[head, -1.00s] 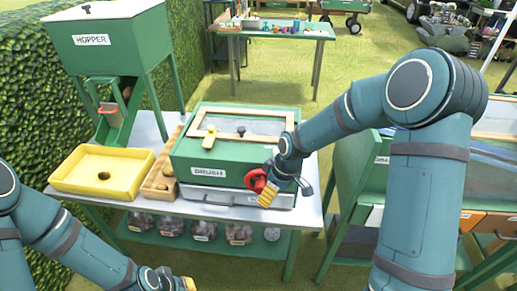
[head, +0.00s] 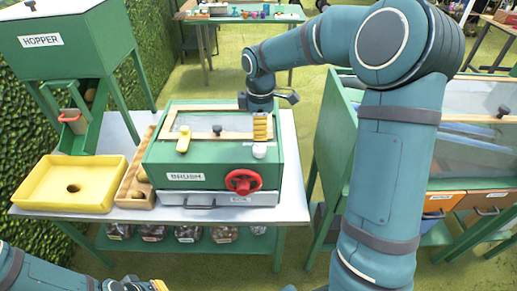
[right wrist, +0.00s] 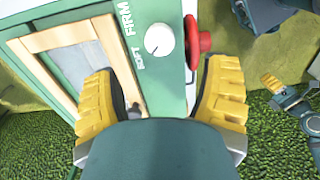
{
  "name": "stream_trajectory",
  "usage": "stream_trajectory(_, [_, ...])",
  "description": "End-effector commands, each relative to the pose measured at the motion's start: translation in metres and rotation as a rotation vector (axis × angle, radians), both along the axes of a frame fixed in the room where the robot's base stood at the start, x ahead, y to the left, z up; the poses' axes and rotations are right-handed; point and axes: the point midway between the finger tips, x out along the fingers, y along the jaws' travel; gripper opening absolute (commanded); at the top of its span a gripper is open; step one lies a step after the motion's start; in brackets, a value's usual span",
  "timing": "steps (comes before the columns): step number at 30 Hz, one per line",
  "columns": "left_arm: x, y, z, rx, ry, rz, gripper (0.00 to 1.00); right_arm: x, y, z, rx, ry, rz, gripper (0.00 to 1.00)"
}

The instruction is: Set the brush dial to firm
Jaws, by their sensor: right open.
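The brush dial is a white round knob (head: 259,151) on top of the green brush box (head: 160,158), at its front right. In the right wrist view the dial (right wrist: 159,39) has the words FIRM and SOFT beside it; its pointer is too small to read surely. My right gripper (head: 261,128) points down over the box's right side, just behind the dial in the head view. In the right wrist view it is open and empty (right wrist: 155,85), with the dial beyond its yellow fingertips, untouched. My left gripper (head: 152,286) shows only partly at the bottom edge.
A red handwheel (head: 243,182) sticks out of the box's front, close to the dial. A yellow tray (head: 40,190) and wooden rack (head: 128,190) stand left. A drawer (head: 205,199) is below.

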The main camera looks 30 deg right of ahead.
Motion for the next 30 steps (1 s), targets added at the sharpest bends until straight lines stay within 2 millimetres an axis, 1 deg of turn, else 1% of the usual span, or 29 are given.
stream_trajectory(1, [-0.001, 0.000, -0.003, 0.000, 0.002, -0.002, 0.00, -0.001, 0.000, -0.013, 0.001, 0.004, 0.001, 0.75])
stream_trajectory(6, [-0.003, 0.000, -0.008, -0.002, 0.006, -0.004, 0.00, -0.001, 0.001, -0.046, 0.001, 0.004, -0.001, 0.75])
stream_trajectory(12, [-0.004, -0.001, -0.013, -0.002, 0.009, -0.007, 0.00, 0.000, 0.000, -0.074, 0.001, 0.002, -0.002, 0.75])
stream_trajectory(15, [-0.005, -0.001, -0.014, -0.002, 0.010, -0.008, 0.00, 0.000, 0.000, -0.082, 0.001, 0.001, -0.001, 0.75])
stream_trajectory(18, [-0.005, -0.001, -0.014, -0.002, 0.011, -0.008, 0.00, 0.000, 0.000, -0.086, 0.001, 0.001, -0.001, 0.75])
stream_trajectory(27, [-0.005, -0.001, -0.014, -0.002, 0.011, -0.008, 0.00, 0.000, 0.000, -0.087, 0.001, -0.001, -0.001, 0.76])
stream_trajectory(29, [-0.005, -0.001, -0.014, -0.002, 0.011, -0.008, 0.00, 0.000, 0.000, -0.087, 0.001, -0.001, -0.001, 0.54])
stream_trajectory(30, [-0.005, -0.001, -0.014, -0.002, 0.011, -0.008, 0.00, 0.000, 0.000, -0.087, 0.001, -0.001, -0.001, 0.40])
